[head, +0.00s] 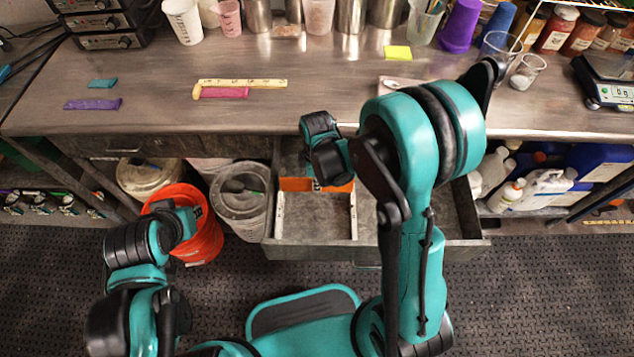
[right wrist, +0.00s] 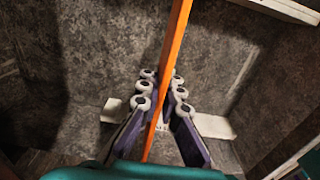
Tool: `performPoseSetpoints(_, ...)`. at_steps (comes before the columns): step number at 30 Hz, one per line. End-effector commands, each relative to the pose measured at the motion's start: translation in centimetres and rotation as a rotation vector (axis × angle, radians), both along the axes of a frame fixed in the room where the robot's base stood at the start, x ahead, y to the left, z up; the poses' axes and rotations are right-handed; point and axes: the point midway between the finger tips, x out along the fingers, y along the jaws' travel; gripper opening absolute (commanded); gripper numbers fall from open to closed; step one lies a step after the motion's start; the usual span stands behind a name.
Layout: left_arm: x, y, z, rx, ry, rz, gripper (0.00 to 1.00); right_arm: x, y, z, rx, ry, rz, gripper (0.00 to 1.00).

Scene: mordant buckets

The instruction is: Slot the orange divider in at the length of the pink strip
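The orange divider (head: 297,184) is a thin upright plate inside the open drawer (head: 412,243), towards its back left. My right gripper (head: 317,185) is over it, partly hidden by my arm. In the right wrist view the fingers (right wrist: 163,92) are closed in on both sides of the divider (right wrist: 178,38). The drawer floor shows below; whether the divider touches it I cannot tell. The pink strip (head: 224,93) lies on the bench along a yellow ruler (head: 260,83). My left gripper (head: 196,212) is at the orange bucket; its fingers are unclear.
White rails (head: 354,215) stand in the drawer. An orange bucket (head: 203,240) and a grey bin (head: 240,222) stand left of it. Purple (head: 93,104) and teal (head: 102,83) strips lie on the bench. Cups and jars line its back; a scale (head: 607,82) is at right.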

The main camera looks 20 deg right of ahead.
Motion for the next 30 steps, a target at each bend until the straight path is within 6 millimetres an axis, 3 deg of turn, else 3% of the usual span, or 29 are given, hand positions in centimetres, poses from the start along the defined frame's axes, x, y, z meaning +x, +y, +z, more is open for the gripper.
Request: performPoseSetpoints(30,0.0,0.0,-2.4,0.0,0.0,0.0,0.18,0.0,0.0,-2.7,0.0,0.0,0.0,0.0)
